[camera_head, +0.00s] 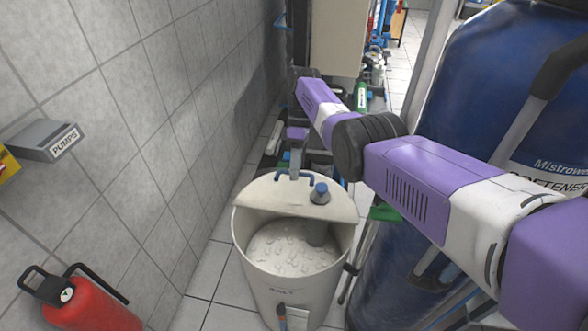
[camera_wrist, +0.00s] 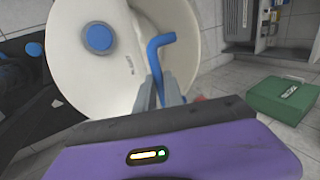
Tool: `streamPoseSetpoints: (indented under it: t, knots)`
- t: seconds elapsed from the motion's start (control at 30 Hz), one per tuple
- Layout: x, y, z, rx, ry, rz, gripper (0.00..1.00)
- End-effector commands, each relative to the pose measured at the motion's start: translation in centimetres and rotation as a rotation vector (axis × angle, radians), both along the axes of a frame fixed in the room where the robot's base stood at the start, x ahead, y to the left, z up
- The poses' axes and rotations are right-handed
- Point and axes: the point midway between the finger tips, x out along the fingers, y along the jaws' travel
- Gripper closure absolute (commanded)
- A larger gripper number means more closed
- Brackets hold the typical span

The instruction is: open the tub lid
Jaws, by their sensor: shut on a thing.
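The tub (camera_head: 290,285) is a round, pale container marked SALT, standing on the floor in the head view. Its pale lid (camera_head: 265,196) lies over the back part of the rim, and lumpy white salt (camera_head: 290,248) shows in the open front part. I cannot tell the lid's exact tilt. The lid has a blue cap (camera_head: 320,193) and a blue handle (camera_head: 283,175) at its far edge. My gripper (camera_head: 295,168) is shut on the handle. In the wrist view, my gripper's fingers (camera_wrist: 160,90) are around the blue handle (camera_wrist: 157,52), with the lid (camera_wrist: 110,75) behind.
A tiled wall (camera_head: 120,130) runs along the left, with a PUMPS box (camera_head: 45,138) and a red extinguisher (camera_head: 85,305) near it. A large blue softener tank (camera_head: 480,90) stands close on the right. A green case (camera_wrist: 288,100) sits on the floor in the wrist view.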

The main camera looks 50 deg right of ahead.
Motion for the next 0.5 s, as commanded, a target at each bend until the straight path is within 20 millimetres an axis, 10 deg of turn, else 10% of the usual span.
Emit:
streamPoseSetpoints:
  t: [0.17, 0.5]
  knots:
    - [-0.32, 0.01, -0.41, 0.001, 0.008, 0.0, 0.66]
    - [-0.01, -0.07, 0.0, -0.001, 0.002, 0.0, 0.66]
